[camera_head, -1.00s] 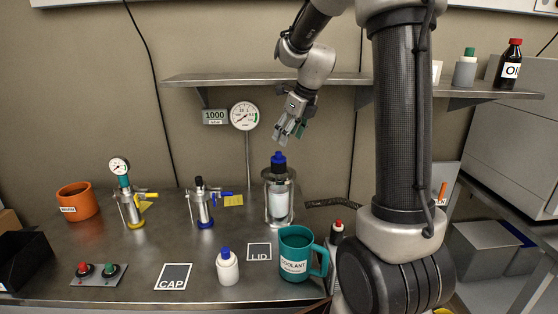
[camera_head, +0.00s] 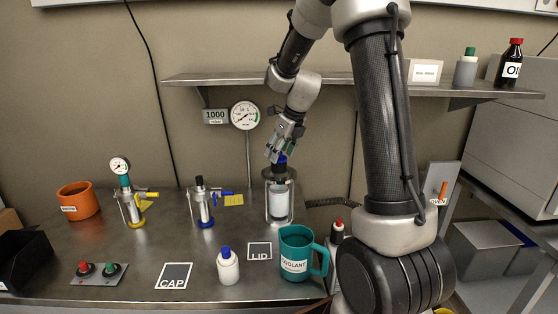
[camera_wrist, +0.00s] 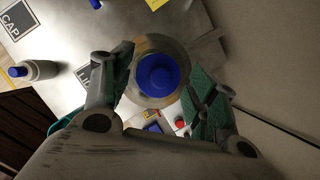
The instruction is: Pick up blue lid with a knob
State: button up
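The blue lid with a knob (camera_wrist: 158,75) sits on top of a clear cylindrical vessel in a metal frame (camera_head: 279,202). In the head view the blue lid (camera_head: 282,160) is partly hidden by my fingers. My gripper (camera_head: 276,152) is just above the vessel, pointing down at the lid. In the wrist view my gripper (camera_wrist: 160,92) is open, with one green-padded finger on each side of the lid and a gap on both sides. The lid is seen from above, near the middle between the fingers.
A pressure gauge (camera_head: 245,115) is behind to the left. A shelf (camera_head: 220,79) runs along the wall above.

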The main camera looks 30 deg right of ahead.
jog(key=c, duration=0.5)
